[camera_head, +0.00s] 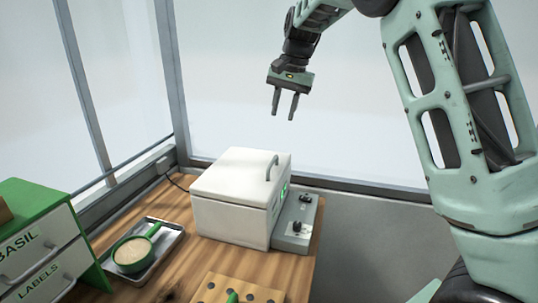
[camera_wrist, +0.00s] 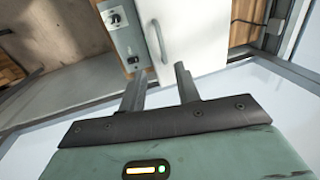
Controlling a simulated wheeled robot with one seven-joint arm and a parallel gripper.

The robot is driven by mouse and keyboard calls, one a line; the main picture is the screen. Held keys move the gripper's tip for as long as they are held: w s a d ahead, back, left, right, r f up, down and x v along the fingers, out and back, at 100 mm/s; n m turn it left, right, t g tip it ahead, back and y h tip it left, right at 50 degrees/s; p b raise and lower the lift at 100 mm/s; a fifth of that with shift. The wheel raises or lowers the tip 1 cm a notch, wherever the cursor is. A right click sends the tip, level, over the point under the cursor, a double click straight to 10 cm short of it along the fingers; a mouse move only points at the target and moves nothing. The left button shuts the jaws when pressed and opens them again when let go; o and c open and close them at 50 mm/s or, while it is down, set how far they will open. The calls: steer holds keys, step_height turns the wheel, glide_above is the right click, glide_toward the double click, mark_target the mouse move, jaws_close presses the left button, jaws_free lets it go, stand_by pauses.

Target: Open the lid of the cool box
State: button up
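The cool box (camera_head: 232,217) is a white box on the wooden bench, with its lid (camera_head: 232,175) down and shut. A grey bar handle (camera_head: 271,167) stands on the lid near its right edge. The wrist view also shows the lid (camera_wrist: 200,45) and the handle (camera_wrist: 160,40) beyond the fingertips. My gripper (camera_head: 283,118) hangs in the air above the box, its two fingers apart with nothing between them. It does not touch the handle. In the wrist view the open fingers (camera_wrist: 158,80) point towards the lid.
A grey control unit with knobs (camera_head: 295,225) stands against the box's right side. Left of the box, a metal tray (camera_head: 172,240) holds a green-handled pan (camera_head: 133,252). A green and white drawer unit (camera_head: 45,240) is at far left. A holed wooden board (camera_head: 220,287) lies in front.

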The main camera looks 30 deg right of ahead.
mark_target(271, 163)
steer(key=f+p, duration=0.1)
steer(key=f, duration=0.4)
steer(key=w+a+f, duration=0.1)
steer(key=f, duration=0.4)
steer(key=w+a+f+p, duration=0.1)
steer(key=f, duration=0.4)
steer(key=shift+f+p, duration=0.1)
steer(key=shift+p, duration=0.2)
steer(key=shift+a, duration=0.1)
jaws_close()
